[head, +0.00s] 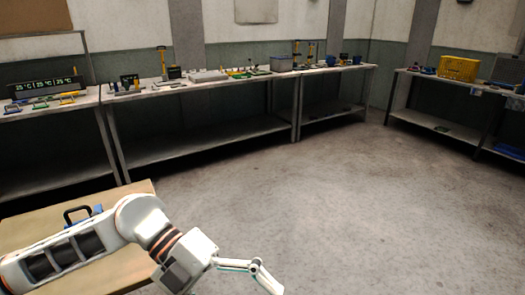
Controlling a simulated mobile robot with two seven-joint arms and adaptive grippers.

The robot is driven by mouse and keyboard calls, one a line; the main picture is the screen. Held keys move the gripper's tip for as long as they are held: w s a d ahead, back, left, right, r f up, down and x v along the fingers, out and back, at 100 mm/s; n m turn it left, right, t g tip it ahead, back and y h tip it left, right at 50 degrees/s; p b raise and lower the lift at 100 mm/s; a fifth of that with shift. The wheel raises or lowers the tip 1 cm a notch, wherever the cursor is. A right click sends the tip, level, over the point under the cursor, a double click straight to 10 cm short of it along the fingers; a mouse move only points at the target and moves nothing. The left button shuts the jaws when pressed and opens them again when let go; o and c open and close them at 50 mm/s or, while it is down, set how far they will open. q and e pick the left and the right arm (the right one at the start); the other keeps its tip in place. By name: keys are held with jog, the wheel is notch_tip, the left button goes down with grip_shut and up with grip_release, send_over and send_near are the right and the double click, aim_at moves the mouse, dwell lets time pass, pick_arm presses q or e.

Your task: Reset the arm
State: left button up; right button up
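My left arm comes in from the lower left of the head view, white with dark joint bands. It reaches over a wooden table and out past its right edge. My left gripper (262,277) hangs above the open floor, seen from the side and close to the bottom edge of the picture. One jointed finger shows clearly, and nothing is seen held in it. I cannot tell how far apart the fingers are. My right gripper is not in view.
The wooden table (135,195) at lower left bears a blue item with a black handle (82,214), partly behind my arm. Workbenches (190,88) with small items line the far walls. A yellow crate (459,68) stands at right. The concrete floor (350,200) is clear.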

pick_arm(q)
jog(key=s+d+r+h, duration=0.1)
jog(key=d+r+h, duration=0.3)
jog(key=d+h, duration=0.1)
jog(key=w+r+n+t+h, duration=0.3)
jog(key=w+n+t+h, duration=0.4)
jog(key=n+t, duration=0.15)
jog(key=w+a+f+n+t+y, duration=0.4)
jog(key=f+n+t+y, duration=0.15)
jog(key=n+t, duration=0.2)
jog(key=w+a+f+n+t+y, duration=0.4)
jog(key=f+n+t, duration=0.2)
jog(key=n, duration=0.2)
jog(key=s+a+f+n+g+y, duration=0.1)
jog(key=s+a+f+n+y, duration=0.2)
jog(key=f, duration=0.5)
jog(key=a+f+n+y, duration=0.2)
jog(key=a+f+y, duration=0.25)
jog(key=f, duration=0.25)
jog(key=s+a+f+n+g+y, duration=0.1)
jog(key=s+a+f+g, duration=0.1)
jog(key=s+f, duration=0.4)
jog(key=s+a+f+n+g+y, duration=0.1)
jog(key=s+a+f+g, duration=0.1)
jog(key=s+a+f, duration=0.3)
notch_tip(320, 180, down, 4)
jog(key=shift+s+r+n+g+y, duration=0.1)
jog(key=shift+s+n+g+y, duration=0.3)
